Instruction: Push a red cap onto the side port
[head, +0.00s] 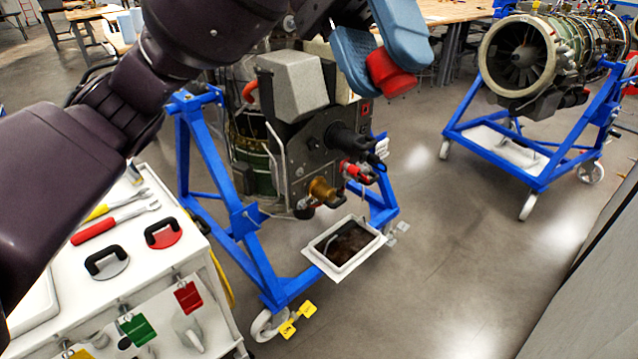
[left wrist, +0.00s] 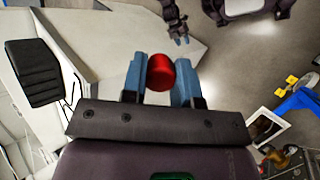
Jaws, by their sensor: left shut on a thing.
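My left gripper (head: 378,52) has blue fingers and is shut on a round red cap (head: 390,76). It holds the cap in the air above and right of the engine's grey box. The left wrist view shows the red cap (left wrist: 160,72) between the two blue fingers. The engine (head: 300,130) sits in a blue wheeled stand. Its dark side panel carries several fittings: a black one (head: 347,141), a red one (head: 355,172) and a brass one (head: 324,192). I cannot tell which is the side port. My right gripper (left wrist: 180,33) shows small at the top of the left wrist view.
A white cart (head: 140,270) with red and yellow-handled tools and handled covers stands at left. A tray (head: 345,247) with dark contents sits low on the blue stand (head: 250,235). A second engine (head: 520,55) stands at upper right. The floor between is clear.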

